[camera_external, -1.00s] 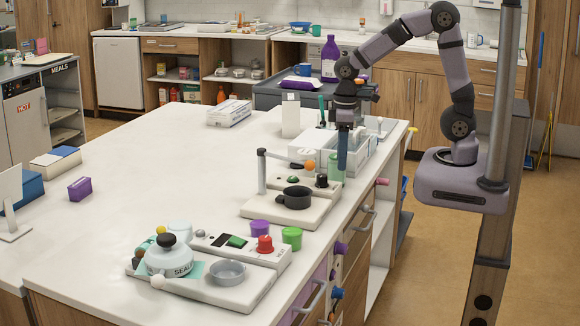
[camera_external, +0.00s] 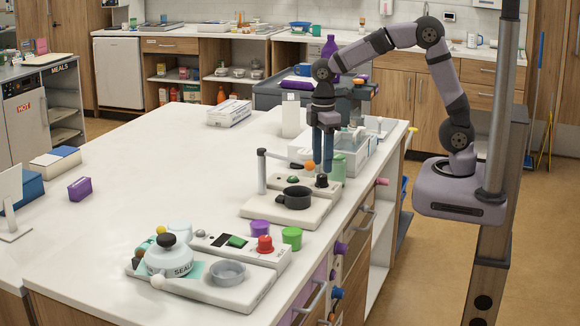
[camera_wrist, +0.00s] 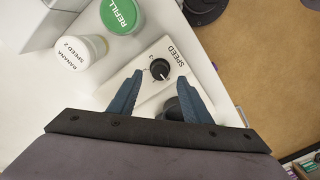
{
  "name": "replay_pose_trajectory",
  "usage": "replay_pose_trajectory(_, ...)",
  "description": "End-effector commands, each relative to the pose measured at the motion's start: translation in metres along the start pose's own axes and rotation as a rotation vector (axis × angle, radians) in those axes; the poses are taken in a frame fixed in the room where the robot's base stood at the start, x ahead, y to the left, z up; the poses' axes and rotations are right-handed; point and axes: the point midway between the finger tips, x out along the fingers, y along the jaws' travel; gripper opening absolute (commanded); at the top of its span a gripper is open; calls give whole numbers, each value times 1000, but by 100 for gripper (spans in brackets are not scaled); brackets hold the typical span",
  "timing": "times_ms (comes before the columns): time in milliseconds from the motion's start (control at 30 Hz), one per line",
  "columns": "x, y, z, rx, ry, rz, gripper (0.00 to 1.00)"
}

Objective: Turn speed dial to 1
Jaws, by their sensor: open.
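The speed dial (camera_wrist: 159,69) is a black round knob with a pale pointer line, on a white panel lettered SPEED. In the external view the dial (camera_external: 321,181) sits at the right rear of the small white machine (camera_external: 258,207). My gripper (camera_wrist: 160,82) is open, its two blue fingers on either side of the dial in the wrist view. In the external view my gripper (camera_external: 322,165) points straight down just above the dial. I cannot tell whether the fingers touch it. The dial's numbers are mostly unreadable.
A black bowl (camera_external: 296,197) stands on the machine's front. A lever with an orange knob (camera_external: 309,165) is close left of my fingers.

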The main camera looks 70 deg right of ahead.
Motion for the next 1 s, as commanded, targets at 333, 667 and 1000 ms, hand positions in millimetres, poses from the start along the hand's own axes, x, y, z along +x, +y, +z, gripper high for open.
replay_pose_trajectory(333, 35, 0, 1, 1, -2, -1, 44)
replay_pose_trajectory(667, 38, 0, 0, 1, 1, 1, 44)
replay_pose_trajectory(1000, 38, 0, 0, 2, 1, 0, 3)
